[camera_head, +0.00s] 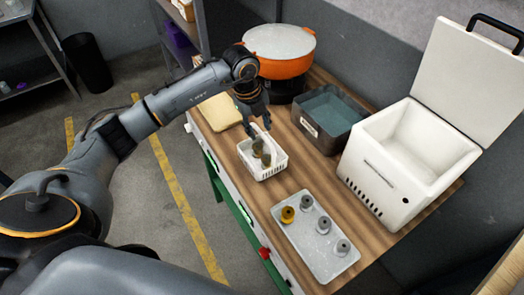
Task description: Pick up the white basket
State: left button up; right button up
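The white basket (264,168) stands on the wooden workbench (292,184) near its left edge. It has slotted side walls and holds a few small brownish parts (263,153). My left gripper (257,130) points down at the far rim of the basket, with its fingers near or over that rim. The fingers are dark and small here, so I cannot tell whether they are apart or touch the basket. My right gripper is not in view.
A light tray (317,258) with several grey and yellow parts lies at the front. A white box with its lid raised (402,160) stands at the right. A dark bin of liquid (327,118), an orange bowl machine (285,67) and a tan board (221,110) stand behind.

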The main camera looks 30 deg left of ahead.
aim_at(262, 133)
pick_arm(q)
jog(key=shift+w+d+f+p, duration=0.15)
jog(key=shift+d+f+p, duration=0.1)
jog(key=shift+f, duration=0.65)
jog(key=shift+w+d+f+p, duration=0.1)
jog(key=shift+d+f+p, duration=0.15)
jog(key=shift+f, duration=0.6)
grip_shut()
jog(key=shift+r, duration=0.15)
